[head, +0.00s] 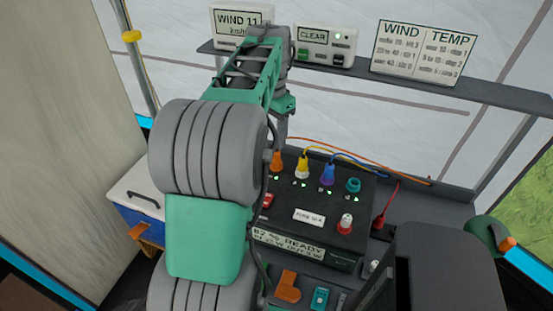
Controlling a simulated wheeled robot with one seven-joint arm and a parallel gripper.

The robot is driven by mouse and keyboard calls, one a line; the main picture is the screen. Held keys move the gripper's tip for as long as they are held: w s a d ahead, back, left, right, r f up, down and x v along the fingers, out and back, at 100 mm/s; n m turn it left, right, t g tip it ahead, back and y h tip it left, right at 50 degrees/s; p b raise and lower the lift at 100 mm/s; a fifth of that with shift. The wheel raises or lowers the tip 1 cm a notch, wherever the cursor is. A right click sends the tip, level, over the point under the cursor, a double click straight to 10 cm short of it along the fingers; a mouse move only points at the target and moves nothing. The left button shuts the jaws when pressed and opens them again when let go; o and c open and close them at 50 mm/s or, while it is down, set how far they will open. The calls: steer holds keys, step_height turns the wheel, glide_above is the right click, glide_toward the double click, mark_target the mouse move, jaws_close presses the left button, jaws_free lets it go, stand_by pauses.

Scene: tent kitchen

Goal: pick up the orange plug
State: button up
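The orange plug (277,162) stands upright at the back left of the dark control box (300,240), just right of my large arm link. My gripper (281,132) points down just above and behind the orange plug in the picture. Its fingers are small and partly hidden by my arm, so I cannot tell whether they are open or touch the plug.
A teal round fitting (353,185) ends the row. Orange and blue cables run behind the box. A shelf (480,92) with display panels crosses above. A blue-and-white cooler (138,195) stands left.

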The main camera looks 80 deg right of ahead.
mark_target(276, 151)
steer(key=f, duration=0.5)
steer(key=s+f, duration=0.1)
steer(key=f, duration=0.1)
steer(key=shift+d+f, duration=0.15)
steer(key=shift+f, duration=0.2)
jaws_close()
